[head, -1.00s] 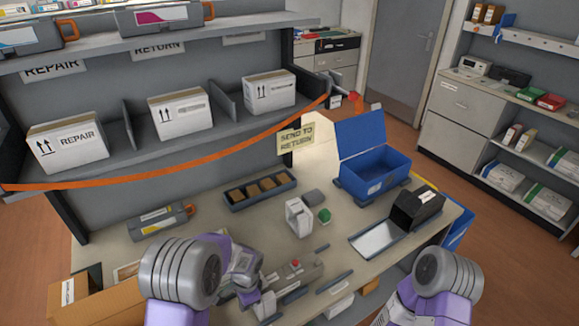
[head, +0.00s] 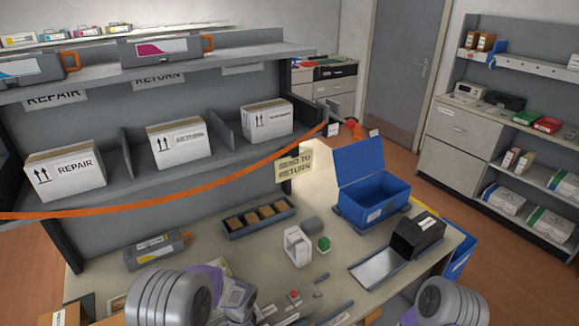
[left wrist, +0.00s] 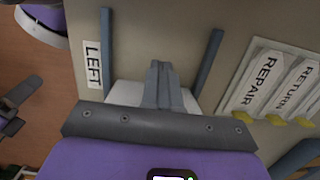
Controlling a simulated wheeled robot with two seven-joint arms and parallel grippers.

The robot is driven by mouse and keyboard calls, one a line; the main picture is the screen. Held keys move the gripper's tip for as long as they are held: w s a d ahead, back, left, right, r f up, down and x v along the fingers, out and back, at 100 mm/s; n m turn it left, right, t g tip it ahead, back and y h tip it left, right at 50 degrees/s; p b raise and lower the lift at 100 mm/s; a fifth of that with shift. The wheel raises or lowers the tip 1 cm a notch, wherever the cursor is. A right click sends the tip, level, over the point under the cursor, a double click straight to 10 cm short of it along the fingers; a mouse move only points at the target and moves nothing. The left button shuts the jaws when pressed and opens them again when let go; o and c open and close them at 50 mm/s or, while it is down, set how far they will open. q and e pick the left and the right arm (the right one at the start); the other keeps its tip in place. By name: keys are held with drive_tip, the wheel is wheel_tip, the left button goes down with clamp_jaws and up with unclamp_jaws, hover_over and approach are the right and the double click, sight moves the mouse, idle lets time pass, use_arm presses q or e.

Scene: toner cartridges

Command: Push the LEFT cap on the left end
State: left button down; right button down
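My left gripper (left wrist: 163,85) shows in the left wrist view with its grey fingers together, pointing at the bench surface. A white piece shows behind the fingers; I cannot tell what it is. A LEFT label (left wrist: 93,62) lies to the left of the fingers. In the head view my left gripper is low at the bottom edge, partly hidden by my forearm. A grey toner cartridge (head: 155,250) with an orange handle lies at the bench's left rear. I cannot make out a cap on a cartridge end. My right gripper is below the head view; only its arm shows.
The bench holds a dark compartment tray (head: 258,217), a white holder (head: 297,247), a green piece (head: 323,244), an open blue box (head: 372,200) and a black box (head: 418,235). REPAIR (left wrist: 261,80) and RETURN (left wrist: 295,88) labels lie right of my fingers. Two blue-grey bars flank them.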

use_arm(q)
drive_tip(key=shift+s+a+f, duration=0.25)
drive_tip(key=shift+s+a, duration=0.3)
drive_tip(key=shift+a, duration=0.1)
drive_tip(key=shift+s+a+f, duration=0.25)
drive_tip(key=shift+s+a, duration=0.3)
drive_tip(key=shift+a, duration=0.05)
wheel_tip(320, 180, up, 8)
drive_tip(key=p, duration=0.6)
drive_tip(key=shift+w+d+r, duration=0.15)
drive_tip(key=shift+w, duration=0.25)
